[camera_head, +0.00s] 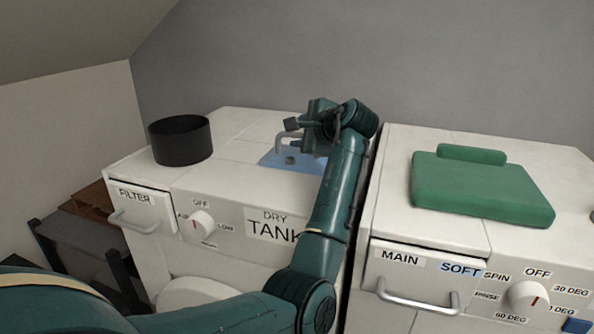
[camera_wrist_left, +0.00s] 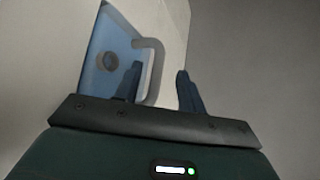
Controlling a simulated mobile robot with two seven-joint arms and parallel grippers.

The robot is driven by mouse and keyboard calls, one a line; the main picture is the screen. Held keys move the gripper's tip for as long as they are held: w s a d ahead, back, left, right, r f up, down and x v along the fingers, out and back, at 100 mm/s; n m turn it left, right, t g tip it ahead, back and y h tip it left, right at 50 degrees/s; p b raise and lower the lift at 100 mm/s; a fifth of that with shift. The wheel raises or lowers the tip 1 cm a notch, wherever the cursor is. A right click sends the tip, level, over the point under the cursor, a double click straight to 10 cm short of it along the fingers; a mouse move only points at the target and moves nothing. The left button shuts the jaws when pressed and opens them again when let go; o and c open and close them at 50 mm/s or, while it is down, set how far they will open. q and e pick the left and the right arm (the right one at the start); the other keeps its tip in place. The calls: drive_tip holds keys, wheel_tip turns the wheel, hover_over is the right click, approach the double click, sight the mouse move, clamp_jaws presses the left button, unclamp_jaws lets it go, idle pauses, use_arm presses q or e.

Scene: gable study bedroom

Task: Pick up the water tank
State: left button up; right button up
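The water tank (camera_head: 274,159) is a blue, flat-topped piece with a round dark cap and a grey looped handle, set in the top of the white dryer. It also shows in the left wrist view (camera_wrist_left: 92,85), its handle (camera_wrist_left: 158,60) rising at its right side. My left gripper (camera_head: 300,138) is at the tank's handle and hides part of the tank in the head view. In the left wrist view its two fingers (camera_wrist_left: 158,85) are apart, with the handle's bar appearing between them; contact cannot be told. My right gripper is not in view.
A black round bin (camera_head: 181,142) stands on the dryer's left top. A white washer (camera_head: 385,190) stands to the right across a narrow gap, with a folded green cloth or cushion (camera_head: 480,188) on it. A grey wall rises behind; the ceiling slopes at upper left.

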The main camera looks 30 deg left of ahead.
sight(295, 134)
use_arm(q)
drive_tip(key=p+x, duration=0.1)
drive_tip(key=x, duration=0.4)
drive_tip(key=shift+w+d+f, duration=0.1)
drive_tip(key=shift+w+f, duration=0.05)
drive_tip(key=shift+f, duration=0.05)
drive_tip(key=shift+c, duration=0.4)
clamp_jaws()
idle(0.7)
drive_tip(key=shift+r, duration=0.1)
